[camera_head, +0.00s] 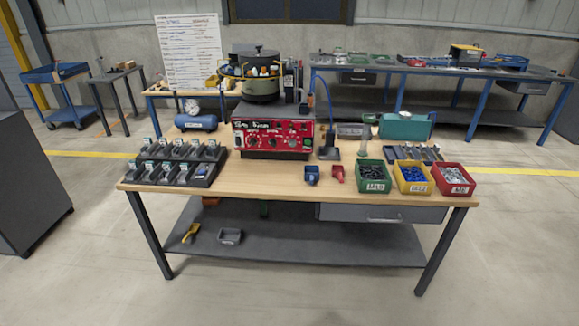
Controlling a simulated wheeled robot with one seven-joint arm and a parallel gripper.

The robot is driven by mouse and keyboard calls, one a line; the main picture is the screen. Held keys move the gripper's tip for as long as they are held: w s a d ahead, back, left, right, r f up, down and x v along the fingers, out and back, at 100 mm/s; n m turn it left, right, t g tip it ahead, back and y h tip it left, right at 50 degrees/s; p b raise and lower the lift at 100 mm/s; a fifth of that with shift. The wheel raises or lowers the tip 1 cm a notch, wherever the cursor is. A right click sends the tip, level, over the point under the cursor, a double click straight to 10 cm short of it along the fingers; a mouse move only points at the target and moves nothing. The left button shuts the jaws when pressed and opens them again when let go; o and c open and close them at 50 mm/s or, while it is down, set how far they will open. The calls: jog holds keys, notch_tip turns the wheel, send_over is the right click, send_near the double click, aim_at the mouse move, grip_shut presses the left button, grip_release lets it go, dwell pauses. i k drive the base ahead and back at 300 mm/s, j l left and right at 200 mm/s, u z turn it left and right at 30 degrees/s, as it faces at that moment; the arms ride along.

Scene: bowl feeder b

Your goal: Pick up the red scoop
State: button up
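A small red scoop (338,173) lies on the wooden tabletop near its front middle. It sits just right of a small blue scoop or cup (312,174) and left of the green bin, apart from both. A dark scoop-like tool (329,150) lies on the table behind the blue one. The red scoop is small in the picture, so its handle direction is hard to tell. My gripper is not in view.
The table (260,187) also holds a red control box (272,134), a black tray of parts (178,163), and green (373,176), yellow (412,176) and red (453,179) bins. A yellow scoop (191,232) lies on the lower shelf. Floor before the table is clear.

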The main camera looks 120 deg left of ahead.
aim_at(338, 170)
jog(key=l+u, duration=0.1)
jog(key=u, duration=3.2)
jog(key=i+j+u, duration=0.1)
jog(key=i+j, duration=0.15)
jog(key=i, duration=0.3)
jog(key=i+j+u, duration=0.1)
jog(key=i, duration=0.45)
jog(key=i+j, duration=0.25)
jog(key=i, duration=0.3)
jog(key=i+j+u, duration=0.15)
jog(key=i, duration=0.4)
